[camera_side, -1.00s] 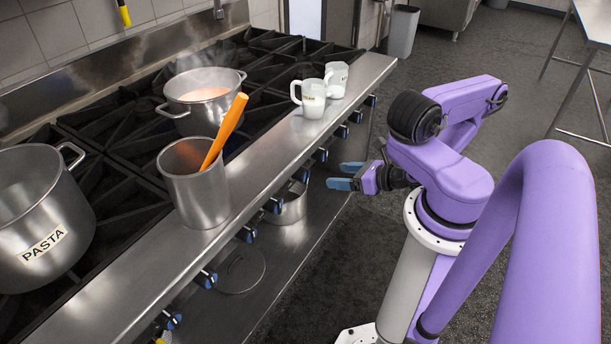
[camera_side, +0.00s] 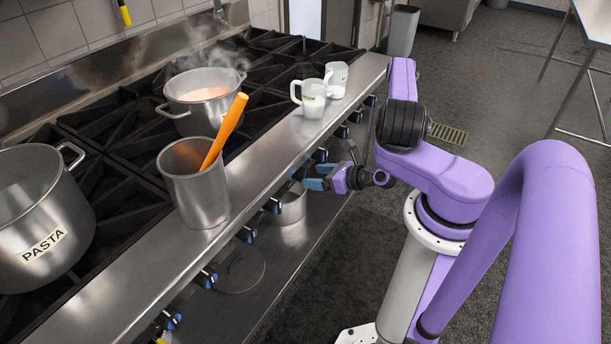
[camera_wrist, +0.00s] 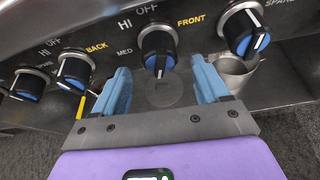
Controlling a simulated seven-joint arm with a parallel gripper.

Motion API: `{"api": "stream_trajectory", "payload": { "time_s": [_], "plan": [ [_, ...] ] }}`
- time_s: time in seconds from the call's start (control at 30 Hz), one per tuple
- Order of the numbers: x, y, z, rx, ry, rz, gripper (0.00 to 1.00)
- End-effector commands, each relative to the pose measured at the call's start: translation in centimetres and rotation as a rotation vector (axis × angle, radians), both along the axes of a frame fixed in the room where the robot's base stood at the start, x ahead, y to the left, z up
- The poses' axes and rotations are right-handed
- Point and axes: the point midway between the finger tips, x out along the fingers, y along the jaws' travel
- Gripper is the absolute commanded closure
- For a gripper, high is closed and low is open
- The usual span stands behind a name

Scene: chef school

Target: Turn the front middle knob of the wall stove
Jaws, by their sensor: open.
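The wall stove (camera_side: 115,288) has a row of black knobs with blue faces along its front. In the wrist view one knob (camera_wrist: 158,48) stands just beyond and between my fingertips, beside the yellow word FRONT. Its white pointer points down. My gripper (camera_wrist: 161,72) is open, with one blue finger on either side of this knob's lower part; I cannot tell whether they touch it. In the side view my gripper (camera_side: 319,176) is close to the stove front below the rail. The knob there is largely hidden by the fingers.
Neighbouring knobs sit left (camera_wrist: 74,72) and right (camera_wrist: 245,30) of the fingers. The steel rail above holds two white mugs (camera_side: 313,99) and a steel container (camera_side: 194,185) with an orange utensil. Pots stand on the burners, one steaming (camera_side: 203,98). A pot stands below the knobs (camera_side: 291,206).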

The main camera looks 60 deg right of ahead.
Motion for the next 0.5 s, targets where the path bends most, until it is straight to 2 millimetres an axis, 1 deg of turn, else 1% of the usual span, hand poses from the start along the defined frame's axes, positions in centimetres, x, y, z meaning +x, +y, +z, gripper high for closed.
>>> {"api": "stream_trajectory", "payload": {
  "time_s": [0.03, 0.2, 0.33, 0.5],
  "plan": [
    [0.8, 0.2, -0.3, -0.005, -0.002, 0.009, 0.26],
    [2.8, 0.2, -1.1, -0.004, -0.004, 0.006, 0.26],
    [3.7, 0.2, -1.5, -0.001, -0.003, 0.002, 0.26],
    [4.2, 0.2, -1.6, 0.000, -0.004, 0.001, 0.26]
  ]
}}
